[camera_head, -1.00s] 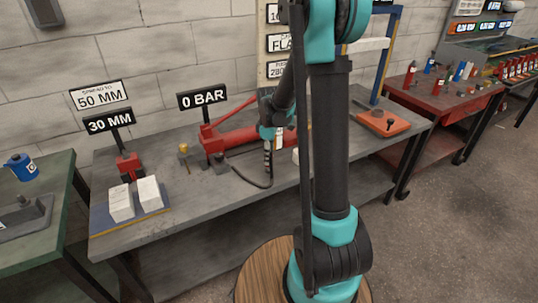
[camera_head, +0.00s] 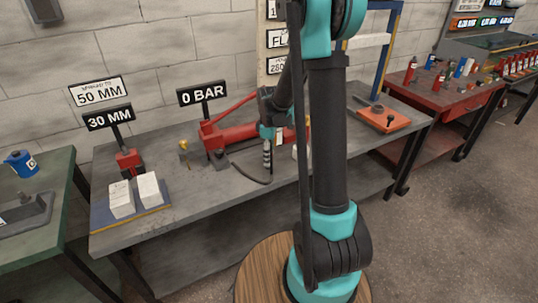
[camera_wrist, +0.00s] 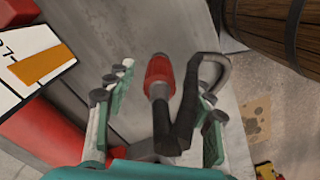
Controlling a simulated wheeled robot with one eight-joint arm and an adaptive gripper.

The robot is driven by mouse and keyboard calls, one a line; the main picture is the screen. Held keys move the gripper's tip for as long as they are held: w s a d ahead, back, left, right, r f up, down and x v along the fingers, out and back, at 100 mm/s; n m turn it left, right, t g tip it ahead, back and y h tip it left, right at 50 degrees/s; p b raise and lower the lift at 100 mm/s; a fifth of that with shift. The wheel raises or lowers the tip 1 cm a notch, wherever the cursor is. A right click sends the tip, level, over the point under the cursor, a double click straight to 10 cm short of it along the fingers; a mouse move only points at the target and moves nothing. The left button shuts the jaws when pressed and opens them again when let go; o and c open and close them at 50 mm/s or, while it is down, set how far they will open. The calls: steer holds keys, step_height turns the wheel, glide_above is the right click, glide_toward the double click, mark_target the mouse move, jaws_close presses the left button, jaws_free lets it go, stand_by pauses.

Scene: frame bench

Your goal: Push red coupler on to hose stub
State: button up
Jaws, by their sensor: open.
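The red coupler (camera_wrist: 159,77) shows in the wrist view between my fingers, apart from both. It has a grey metal tip and a dark shaft below it. A black hose (camera_wrist: 186,120) lies beside the shaft and loops up on the right. My gripper (camera_wrist: 160,98) is open, one finger on each side. In the head view my gripper (camera_head: 267,158) points down over the bench near the red hand pump (camera_head: 238,134), and the hose (camera_head: 248,177) runs from the pump toward it. The coupler is too small to tell there. I cannot make out the hose stub separately.
The grey bench (camera_head: 210,198) carries a "0 BAR" sign (camera_head: 203,94), a red jack (camera_head: 128,160) with white blocks (camera_head: 148,188), and an orange plate (camera_head: 383,119). A wooden barrel (camera_wrist: 280,30) stands beyond the bench edge. The bench front is fairly clear.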

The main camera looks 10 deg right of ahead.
step_height(320, 180, up, 12)
stand_by(0.6)
steer(key=s+d+f+m+t, duration=0.1)
steer(key=s+f+m, duration=0.1)
steer(key=s+m, duration=0.2)
steer(key=s+d+f+m+t, duration=0.1)
steer(key=s+f+m, duration=0.2)
steer(key=s, duration=0.7)
steer(key=s+d+f+m+t, duration=0.2)
steer(key=s+f+m, duration=0.1)
steer(key=s+m, duration=0.3)
steer(key=shift+s, duration=1)
